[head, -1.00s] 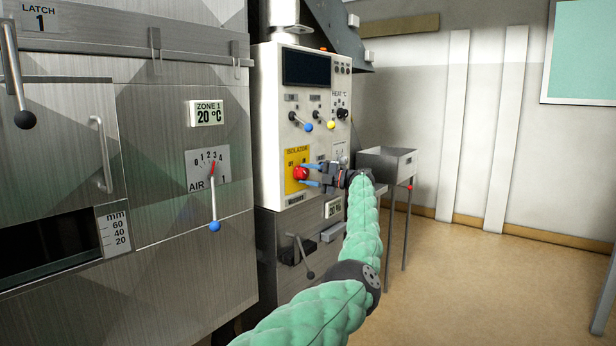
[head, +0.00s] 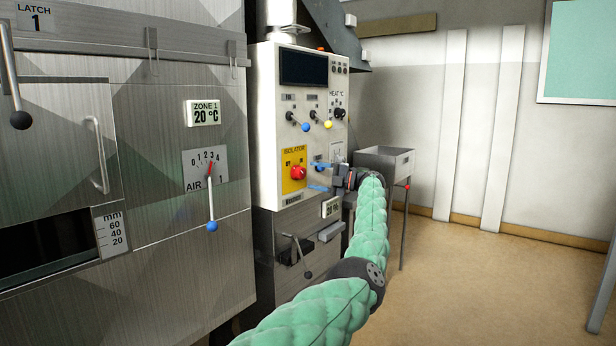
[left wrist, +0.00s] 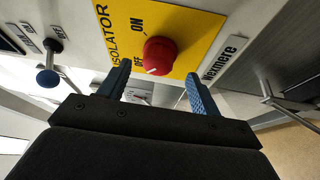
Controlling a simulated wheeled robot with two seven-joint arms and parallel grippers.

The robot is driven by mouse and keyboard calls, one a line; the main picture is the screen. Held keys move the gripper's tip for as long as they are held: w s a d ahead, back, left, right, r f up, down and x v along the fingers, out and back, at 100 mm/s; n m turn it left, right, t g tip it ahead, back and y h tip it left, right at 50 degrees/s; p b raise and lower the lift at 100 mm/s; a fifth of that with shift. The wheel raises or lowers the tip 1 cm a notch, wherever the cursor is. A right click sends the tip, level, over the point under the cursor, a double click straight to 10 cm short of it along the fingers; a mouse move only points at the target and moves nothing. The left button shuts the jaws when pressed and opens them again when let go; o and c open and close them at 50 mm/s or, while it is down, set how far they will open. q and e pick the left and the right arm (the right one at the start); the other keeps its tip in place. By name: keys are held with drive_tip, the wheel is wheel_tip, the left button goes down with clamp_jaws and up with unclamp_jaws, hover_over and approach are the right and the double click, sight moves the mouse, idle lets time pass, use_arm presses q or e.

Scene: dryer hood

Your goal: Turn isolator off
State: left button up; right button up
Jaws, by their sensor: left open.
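The isolator is a red rotary knob (head: 298,172) on a yellow plate (head: 293,157) low on the white control panel. In the left wrist view the red knob (left wrist: 160,56) sits on the yellow plate (left wrist: 190,22) marked ON and OFF. A small pale mark shows on the knob's edge on the OFF side, but its exact setting is hard to read. My left gripper (head: 318,177) is open and empty, to the right of the knob and apart from it. In the left wrist view its blue fingers (left wrist: 158,88) stand apart with the knob beyond the gap. My right gripper is out of view.
The control panel (head: 268,110) also carries blue and yellow ball levers and a dark display. Black-handled levers stick out below it. A metal tray stand (head: 385,160) stands to the right. Steel oven doors fill the left. Floor at right is open.

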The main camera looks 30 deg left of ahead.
use_arm(q)
drive_tip(key=shift+v, duration=1.7)
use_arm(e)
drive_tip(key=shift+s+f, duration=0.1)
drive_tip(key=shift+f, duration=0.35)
use_arm(q)
drive_tip(key=shift+a+f, duration=0.1)
